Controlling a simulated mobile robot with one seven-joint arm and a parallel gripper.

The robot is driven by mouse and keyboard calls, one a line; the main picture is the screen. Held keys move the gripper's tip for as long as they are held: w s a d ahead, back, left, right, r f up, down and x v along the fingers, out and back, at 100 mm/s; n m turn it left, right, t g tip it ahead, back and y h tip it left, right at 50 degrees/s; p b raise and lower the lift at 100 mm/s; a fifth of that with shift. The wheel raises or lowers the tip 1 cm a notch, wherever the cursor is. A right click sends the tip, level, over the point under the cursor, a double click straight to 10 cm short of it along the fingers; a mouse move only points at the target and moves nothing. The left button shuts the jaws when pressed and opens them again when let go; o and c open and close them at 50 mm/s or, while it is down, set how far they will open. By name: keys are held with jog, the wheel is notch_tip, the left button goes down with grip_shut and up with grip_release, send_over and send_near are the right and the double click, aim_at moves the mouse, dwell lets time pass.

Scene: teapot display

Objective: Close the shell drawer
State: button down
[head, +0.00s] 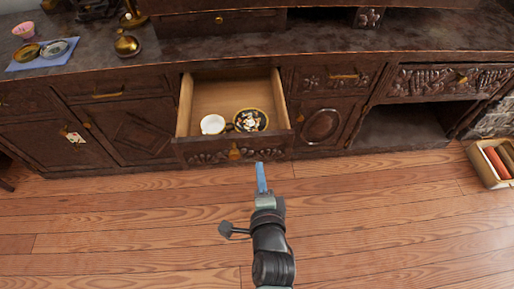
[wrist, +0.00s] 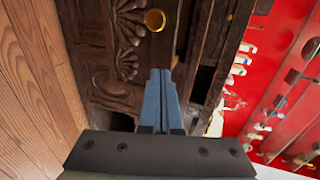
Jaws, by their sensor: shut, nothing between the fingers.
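The shell drawer (head: 210,157) is a dark carved wooden drawer that stands pulled out from the cabinet. Its pale inside is exposed, and a brass knob (head: 235,153) sits mid-front. My gripper (head: 260,165) has slim blue fingers, shut and empty, close in front of the drawer front, just right of the knob. In the wrist view, my gripper's fingertips (wrist: 160,72) point at dark wood beside the shell carving (wrist: 128,22) and the brass knob (wrist: 155,19). I cannot tell whether they touch the wood.
A white cup (head: 212,124) and a black patterned plate (head: 251,120) lie inside the drawer. The cabinet top (head: 185,48) carries dishes on a blue cloth (head: 22,65) at left. A box (head: 486,165) stands on the floor at far right. The wooden floor (head: 130,220) in front is clear.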

aim_at(256, 140)
jog(key=x, duration=0.2)
jog(key=b+x, duration=0.1)
jog(key=x, duration=0.4)
jog(key=shift+r+b, duration=0.35)
jog(key=shift+w, duration=0.6)
